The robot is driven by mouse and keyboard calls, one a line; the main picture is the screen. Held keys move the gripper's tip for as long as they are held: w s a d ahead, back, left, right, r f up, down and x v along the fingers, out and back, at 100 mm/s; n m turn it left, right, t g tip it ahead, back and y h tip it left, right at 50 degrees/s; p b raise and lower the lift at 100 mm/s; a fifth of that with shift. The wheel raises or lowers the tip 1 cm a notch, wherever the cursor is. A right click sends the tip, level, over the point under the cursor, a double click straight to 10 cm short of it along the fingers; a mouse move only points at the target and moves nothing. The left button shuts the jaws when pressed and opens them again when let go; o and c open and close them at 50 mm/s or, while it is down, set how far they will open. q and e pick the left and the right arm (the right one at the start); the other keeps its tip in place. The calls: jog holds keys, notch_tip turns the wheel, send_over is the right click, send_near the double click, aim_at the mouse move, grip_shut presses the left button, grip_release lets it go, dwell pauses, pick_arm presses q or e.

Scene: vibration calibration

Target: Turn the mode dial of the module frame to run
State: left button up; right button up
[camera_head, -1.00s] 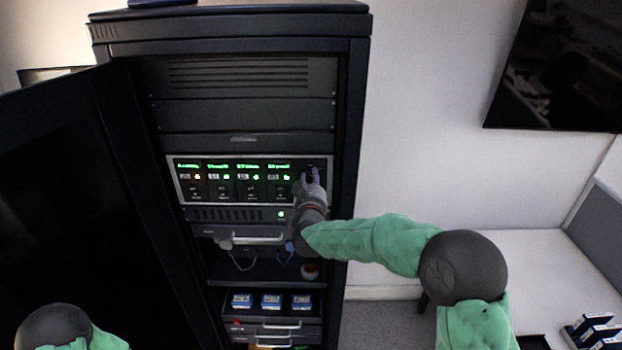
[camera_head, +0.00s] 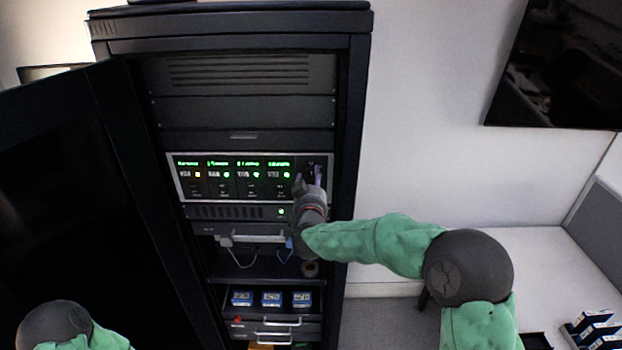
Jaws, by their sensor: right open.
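The module frame (camera_head: 222,192) is a silver-edged panel in the black rack, with several modules showing green text and small lights. The leftmost module has a yellowish light; the others show green. My right gripper (camera_head: 312,177) is open at the right end of the module frame, in front of its rightmost section. The gripper and wrist cover the mode dial there, so I cannot see the dial or its setting. Whether the fingers touch it I cannot tell. My left gripper is out of view; only part of my left arm shows at the lower left.
The rack's door (camera_head: 80,190) stands open on the left. Below the frame are a grey unit with a handle, a shelf with a small round object (camera_head: 310,268), and blue-and-white boxes (camera_head: 272,299). A white desk (camera_head: 550,280) is at the right.

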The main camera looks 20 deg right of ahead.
jog(key=v, duration=1)
jog(key=shift+s, duration=0.4)
jog(key=shift+a, duration=0.1)
jog(key=s+a+f+n+g+y+b, duration=0.1)
jog(key=s+f+g+y+b, duration=0.2)
jog(key=f, duration=1.2)
jog(key=s+a+f+g+y+b, duration=0.15)
jog(key=f+b, duration=0.45)
jog(key=f, duration=0.9)
jog(key=s+a+f+n+g+y+b, duration=0.1)
jog(key=s+f+g+b, duration=0.25)
jog(key=f, duration=1.15)
jog(key=s+a+f+g+y+b, duration=0.1)
jog(key=s+f+g+b, duration=0.2)
jog(key=s+f, duration=0.4)
jog(key=s+a+f+m+g+y+b, duration=0.1)
jog(key=s+f+g+b, duration=0.2)
jog(key=s+f, duration=0.5)
jog(key=s+a+f+g+y+b, duration=0.1)
jog(key=s+f+g+b, duration=0.2)
jog(key=s+f, duration=0.5)
jog(key=b+x, duration=0.1)
jog(key=x, duration=0.3)
jog(key=shift+d, duration=0.25)
jog(key=shift+f+y, duration=0.1)
jog(key=shift+y, duration=0.15)
